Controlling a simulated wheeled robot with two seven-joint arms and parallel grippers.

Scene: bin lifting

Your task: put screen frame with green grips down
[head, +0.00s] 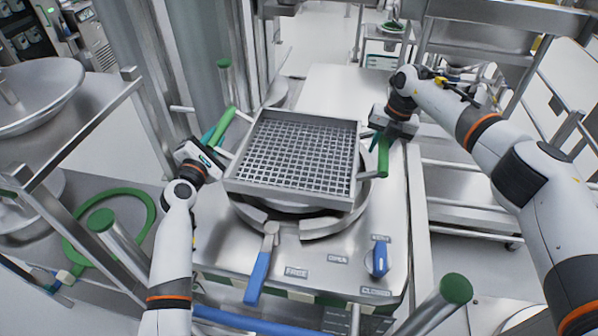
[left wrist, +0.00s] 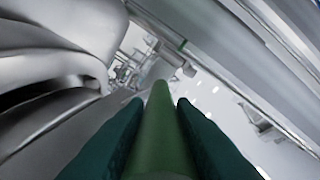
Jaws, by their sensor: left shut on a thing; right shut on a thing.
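The screen frame (head: 291,157) is a square metal tray with a grid mesh and a green grip on each side. It sits over the round metal opening (head: 297,222) of the steel machine and looks slightly tilted; whether it touches the rim I cannot tell. My left gripper (head: 210,140) is shut on the left green grip (head: 225,124). In the left wrist view the green grip (left wrist: 160,130) lies between the dark green fingers. My right gripper (head: 380,142) is shut on the right green grip (head: 383,160).
The steel worktop (head: 335,92) behind the frame is clear. A blue-handled lever (head: 258,276) and a blue knob (head: 380,258) are at the front of the machine. Shelving (head: 470,195) stands at the right.

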